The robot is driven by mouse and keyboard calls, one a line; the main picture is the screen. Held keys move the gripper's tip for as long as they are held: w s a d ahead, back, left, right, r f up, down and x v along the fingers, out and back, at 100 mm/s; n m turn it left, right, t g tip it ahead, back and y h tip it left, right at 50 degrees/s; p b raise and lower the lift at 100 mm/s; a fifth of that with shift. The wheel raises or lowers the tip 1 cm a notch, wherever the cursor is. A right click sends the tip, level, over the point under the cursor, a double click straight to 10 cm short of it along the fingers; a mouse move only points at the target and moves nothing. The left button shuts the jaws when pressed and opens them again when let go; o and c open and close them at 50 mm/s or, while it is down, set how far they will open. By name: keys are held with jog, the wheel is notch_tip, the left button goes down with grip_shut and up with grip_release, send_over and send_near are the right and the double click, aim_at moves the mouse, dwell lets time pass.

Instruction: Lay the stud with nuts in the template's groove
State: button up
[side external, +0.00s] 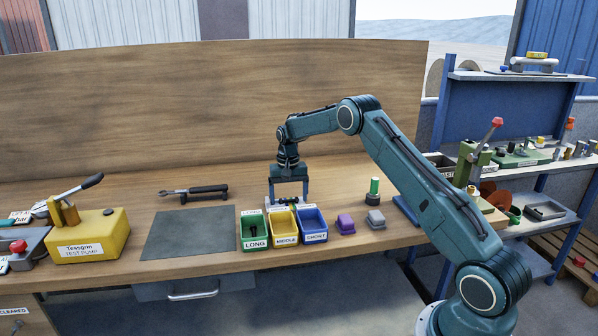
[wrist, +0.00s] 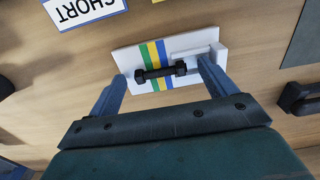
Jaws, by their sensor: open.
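The template (wrist: 196,42) is a white block with green, yellow and blue stripes, seen in the wrist view. A dark stud with nuts (wrist: 160,72) lies lengthwise on it across the stripes, a nut near each end. I cannot tell how deep it sits in the groove. My gripper (wrist: 163,70) is open, its blue fingers beyond either end of the stud, with gaps showing.
Green LONG (side external: 254,244), yellow MIDDLE (side external: 285,240) and blue SHORT (side external: 315,237) bins stand in front of my gripper. A dark mat (side external: 188,233) lies left.

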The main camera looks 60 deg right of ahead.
notch_tip(320, 180, up, 14)
dwell(0.9)
jog(key=shift+a, duration=0.1)
